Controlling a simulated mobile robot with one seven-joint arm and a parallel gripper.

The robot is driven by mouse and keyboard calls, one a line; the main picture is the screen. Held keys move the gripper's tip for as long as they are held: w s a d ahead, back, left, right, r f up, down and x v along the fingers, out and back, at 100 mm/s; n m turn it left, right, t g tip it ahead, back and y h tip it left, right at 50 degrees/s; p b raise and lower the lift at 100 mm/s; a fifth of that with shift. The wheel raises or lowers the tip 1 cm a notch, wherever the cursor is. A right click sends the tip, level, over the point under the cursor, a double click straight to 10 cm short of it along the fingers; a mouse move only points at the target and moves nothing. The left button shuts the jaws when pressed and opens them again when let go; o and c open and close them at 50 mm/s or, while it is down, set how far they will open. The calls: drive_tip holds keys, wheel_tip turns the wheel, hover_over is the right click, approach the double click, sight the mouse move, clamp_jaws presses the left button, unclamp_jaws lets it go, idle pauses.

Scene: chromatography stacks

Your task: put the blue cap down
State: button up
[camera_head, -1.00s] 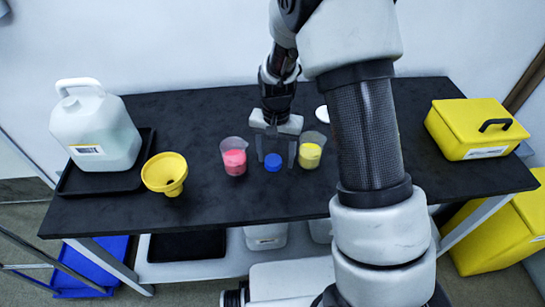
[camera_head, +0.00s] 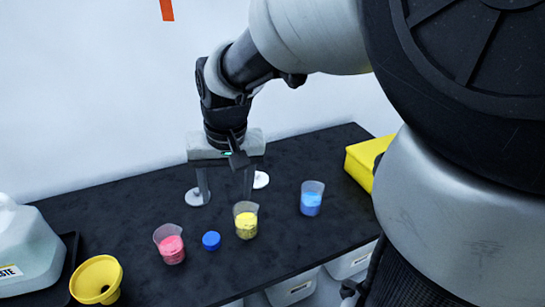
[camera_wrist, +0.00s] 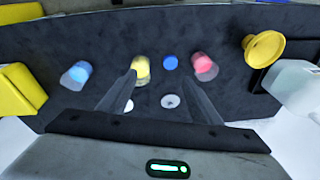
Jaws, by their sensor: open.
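The blue cap (camera_head: 211,240) lies on the black tabletop between the beaker of pink material (camera_head: 170,244) and the beaker of yellow material (camera_head: 246,220). It touches neither of them. It also shows in the wrist view (camera_wrist: 170,62). My gripper (camera_head: 222,202) is open and empty, raised above the table behind the cap. In the wrist view my two fingers (camera_wrist: 158,88) stand wide apart with nothing between their tips but the table beyond.
Two white discs (camera_head: 198,197) (camera_head: 261,180) lie at the back of the table. A beaker of blue material (camera_head: 312,198) stands to the right, with a yellow box (camera_head: 366,160) beyond. A yellow funnel (camera_head: 96,279) and a white jug (camera_head: 28,250) are at the left.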

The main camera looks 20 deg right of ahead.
drive_tip(key=s+d+r+n+t, duration=0.2)
drive_tip(key=s+r, duration=0.4)
drive_tip(key=s, duration=0.6)
drive_tip(key=shift+d+r+t, duration=0.15)
drive_tip(key=shift+d+t, duration=0.35)
drive_tip(key=shift+t, duration=0.1)
